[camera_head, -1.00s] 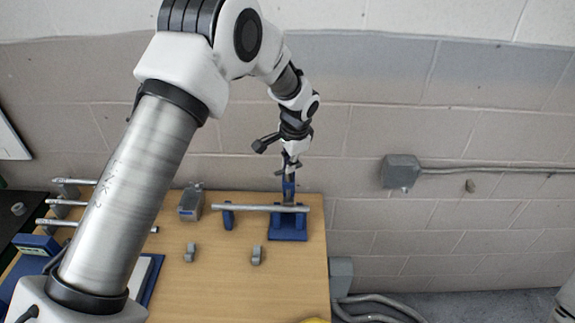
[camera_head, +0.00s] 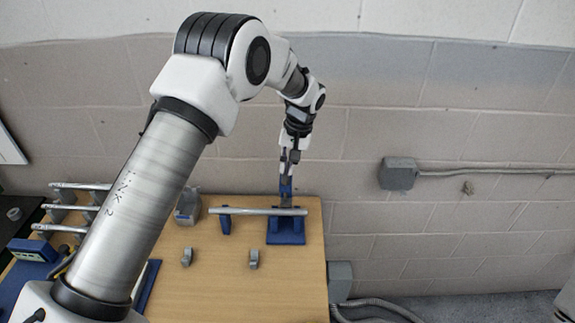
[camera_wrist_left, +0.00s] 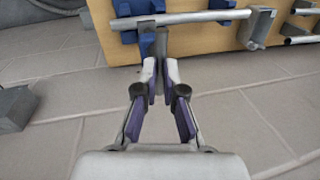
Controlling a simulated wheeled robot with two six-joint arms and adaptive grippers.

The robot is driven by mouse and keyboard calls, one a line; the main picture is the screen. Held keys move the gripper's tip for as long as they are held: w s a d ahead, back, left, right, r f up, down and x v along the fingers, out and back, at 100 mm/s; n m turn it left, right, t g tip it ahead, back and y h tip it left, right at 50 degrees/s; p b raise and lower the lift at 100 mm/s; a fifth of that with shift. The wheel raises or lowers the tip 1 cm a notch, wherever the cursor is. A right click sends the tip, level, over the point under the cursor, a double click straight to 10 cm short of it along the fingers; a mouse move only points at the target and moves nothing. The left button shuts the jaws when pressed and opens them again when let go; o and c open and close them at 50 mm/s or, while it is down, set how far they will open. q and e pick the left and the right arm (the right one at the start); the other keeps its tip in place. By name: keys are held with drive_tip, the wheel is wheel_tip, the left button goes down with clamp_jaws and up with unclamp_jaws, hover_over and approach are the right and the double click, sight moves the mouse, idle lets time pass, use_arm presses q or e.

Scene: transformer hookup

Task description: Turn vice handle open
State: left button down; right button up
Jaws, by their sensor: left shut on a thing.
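The blue vice (camera_head: 287,238) stands at the back right edge of the wooden table, with a grey metal pipe (camera_head: 240,211) lying across it. My left gripper (camera_head: 288,168) points down above the vice. It is shut on the vice handle at the top, which the fingers mostly hide. In the left wrist view, the fingertips (camera_wrist_left: 160,72) close around a grey upright piece beside the pipe (camera_wrist_left: 185,17). The exact handle angle is hard to tell. My right gripper is out of view.
A blue support (camera_head: 225,222) stands under the pipe's left part. Grey clips (camera_head: 254,260) and a grey box (camera_head: 188,207) sit on the table (camera_head: 220,285). More pipes (camera_head: 80,186) lie on a rack at left. The wall is close behind.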

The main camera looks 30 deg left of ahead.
use_arm(q)
drive_tip(key=n, duration=0.2)
drive_tip(key=n+g, duration=0.1)
drive_tip(key=n, duration=0.1)
drive_tip(key=shift+s+f+n, duration=0.1)
drive_tip(key=shift+f+n, duration=0.2)
drive_tip(key=shift+f, duration=0.1)
drive_tip(key=n+h+p, duration=0.1)
drive_tip(key=n, duration=0.3)
drive_tip(key=shift+a+n, duration=0.15)
drive_tip(key=shift+n, duration=0.15)
drive_tip(key=n+h, duration=0.1)
drive_tip(key=n, duration=0.3)
drive_tip(key=shift+a+g+p, duration=0.1)
drive_tip(key=shift+g+p, duration=0.2)
drive_tip(key=shift+a+n+h+p, duration=0.1)
drive_tip(key=shift+n+h+p, duration=0.25)
drive_tip(key=shift+n, duration=1.75)
drive_tip(key=shift+f, duration=0.1)
drive_tip(key=c, duration=1.3)
unclamp_jaws()
drive_tip(key=shift+o, duration=0.5)
drive_tip(key=shift+w+a, duration=0.2)
drive_tip(key=shift+a, duration=0.05)
